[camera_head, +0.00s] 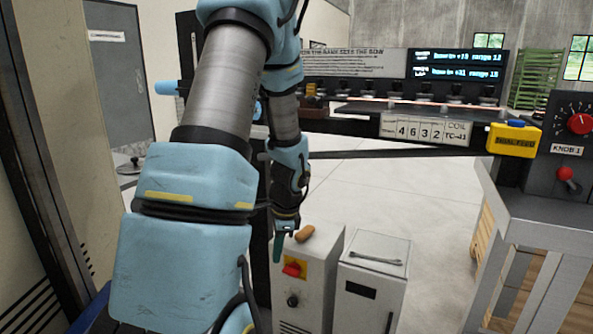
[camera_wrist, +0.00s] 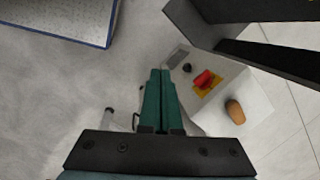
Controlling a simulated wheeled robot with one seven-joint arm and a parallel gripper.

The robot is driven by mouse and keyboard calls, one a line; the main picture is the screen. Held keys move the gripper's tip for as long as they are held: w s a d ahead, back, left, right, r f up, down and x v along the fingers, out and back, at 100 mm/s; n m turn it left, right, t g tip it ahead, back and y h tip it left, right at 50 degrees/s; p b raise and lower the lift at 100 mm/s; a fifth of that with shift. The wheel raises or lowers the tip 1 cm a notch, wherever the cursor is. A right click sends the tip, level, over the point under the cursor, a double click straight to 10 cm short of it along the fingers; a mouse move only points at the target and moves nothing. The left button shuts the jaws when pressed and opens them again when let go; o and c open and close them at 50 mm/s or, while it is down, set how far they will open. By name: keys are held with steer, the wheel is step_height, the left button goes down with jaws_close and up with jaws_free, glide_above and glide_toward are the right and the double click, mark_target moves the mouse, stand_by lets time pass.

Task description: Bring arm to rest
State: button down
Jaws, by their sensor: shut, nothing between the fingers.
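My gripper (camera_head: 277,255) points down at the end of my blue and grey arm, near the left edge of a grey cabinet (camera_head: 316,248). Its green fingers also show in the wrist view (camera_wrist: 160,76), pressed together with nothing between them. The fingers appear beside the cabinet, apart from it in the wrist view. My forearm and elbow fill the left middle of the head view and hide what lies behind them.
The grey cabinet carries a red switch on a yellow plate (camera_head: 295,268) and a brown object (camera_head: 304,233). A second cabinet (camera_head: 395,250) holds a wrench-like tool (camera_head: 376,258). A dark bar (camera_head: 400,153) crosses behind. A grey table (camera_head: 540,205) stands right. Floor between is clear.

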steer(key=s+a+r+n+h+p, duration=0.1)
steer(key=s+r+n+h, duration=0.1)
steer(key=s+r+n, duration=0.9)
steer(key=shift+s+a+r+n, duration=0.2)
steer(key=shift+a+r+n, duration=0.25)
steer(key=shift+n, duration=1.25)
steer(key=c, duration=1.6)
jaws_free()
